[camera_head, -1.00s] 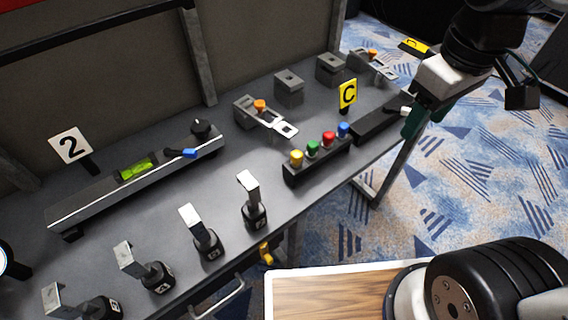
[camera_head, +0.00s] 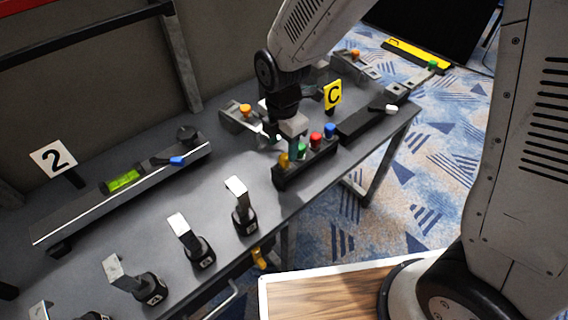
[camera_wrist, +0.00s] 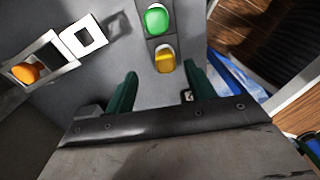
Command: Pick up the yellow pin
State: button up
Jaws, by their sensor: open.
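The yellow pin (camera_head: 284,160) stands at the left end of a dark block (camera_head: 308,170), beside a green, a red and a blue pin. In the wrist view the yellow pin (camera_wrist: 165,58) lies just ahead of the fingertips, nearer the right finger. The green pin (camera_wrist: 157,20) is just beyond it. My gripper (camera_wrist: 160,76) is open, with its two dark green fingers apart and nothing between them. In the head view my gripper (camera_head: 293,146) is above the block's left end and partly covers the yellow pin.
The green pin (camera_head: 302,149) stands close beside the yellow one. A metal latch fixture with an orange knob (camera_head: 245,109) is behind to the left. A yellow "C" sign (camera_head: 332,95) stands behind the block.

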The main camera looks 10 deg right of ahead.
aim_at(285, 156)
jog(key=f, duration=0.5)
jog(key=shift+s+d+f, duration=0.2)
jog(key=shift+s+d, duration=0.05)
jog(key=shift+s, duration=0.1)
jog(key=shift+c, duration=0.3)
jog(key=c, duration=1)
jog(key=shift+c, duration=0.3)
notch_tip(285, 156, up, 10)
jog(key=shift+r, duration=0.1)
